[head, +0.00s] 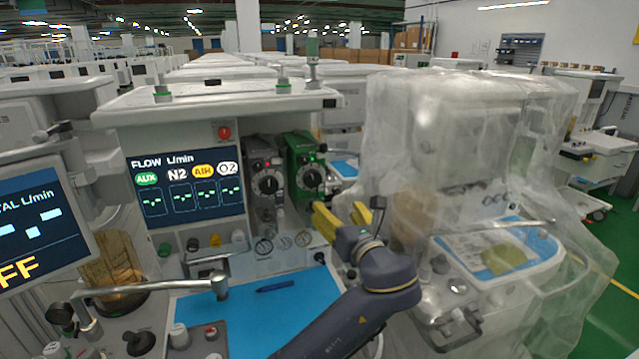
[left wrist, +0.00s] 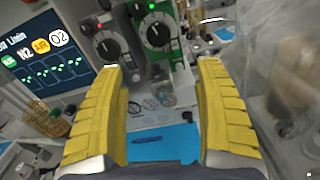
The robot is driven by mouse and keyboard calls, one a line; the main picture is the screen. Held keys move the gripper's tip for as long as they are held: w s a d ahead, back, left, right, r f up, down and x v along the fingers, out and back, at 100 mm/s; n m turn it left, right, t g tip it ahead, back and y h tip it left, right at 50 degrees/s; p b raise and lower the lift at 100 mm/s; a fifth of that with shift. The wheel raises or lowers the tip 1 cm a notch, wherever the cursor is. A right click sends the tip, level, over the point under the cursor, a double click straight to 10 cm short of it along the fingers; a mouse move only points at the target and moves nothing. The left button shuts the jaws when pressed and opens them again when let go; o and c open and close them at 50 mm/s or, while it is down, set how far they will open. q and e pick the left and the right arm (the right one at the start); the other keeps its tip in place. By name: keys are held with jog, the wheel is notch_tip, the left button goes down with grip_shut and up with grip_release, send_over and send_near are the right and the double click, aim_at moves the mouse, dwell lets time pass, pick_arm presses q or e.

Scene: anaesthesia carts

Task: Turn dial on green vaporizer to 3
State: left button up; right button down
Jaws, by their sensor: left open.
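The green vaporizer (head: 298,147) stands at the right end of the cart's front panel, with a round black-and-white dial (head: 311,179) on its face. In the left wrist view the green vaporizer (left wrist: 146,14) and its dial (left wrist: 158,34) show at the top, beyond the fingers. The dial's numbers are too small to read. My left gripper (head: 341,212) has yellow fingers, spread apart and empty, in front of and slightly below right of the dial. In the left wrist view my left gripper (left wrist: 162,68) is open, with nothing between the fingers. My right gripper is out of view.
A grey vaporizer (head: 266,160) with a similar dial stands just left of the green one. A flow screen (head: 188,180) is further left. A blue mat (head: 250,315) with a pen (head: 275,286) lies below. A plastic-covered cart (head: 455,150) stands close on the right.

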aim_at(314, 182)
pick_arm(q)
jog(key=x, duration=1.7)
jog(key=shift+w+a, duration=0.15)
jog(key=shift+a, duration=0.1)
jog(key=c, duration=1.3)
jog(key=shift+o, duration=0.2)
jog(key=shift+d+f+n, duration=0.1)
jog(key=shift+n, duration=0.9)
jog(key=n, duration=0.3)
jog(key=o, duration=1.3)
jog(key=shift+c, duration=0.2)
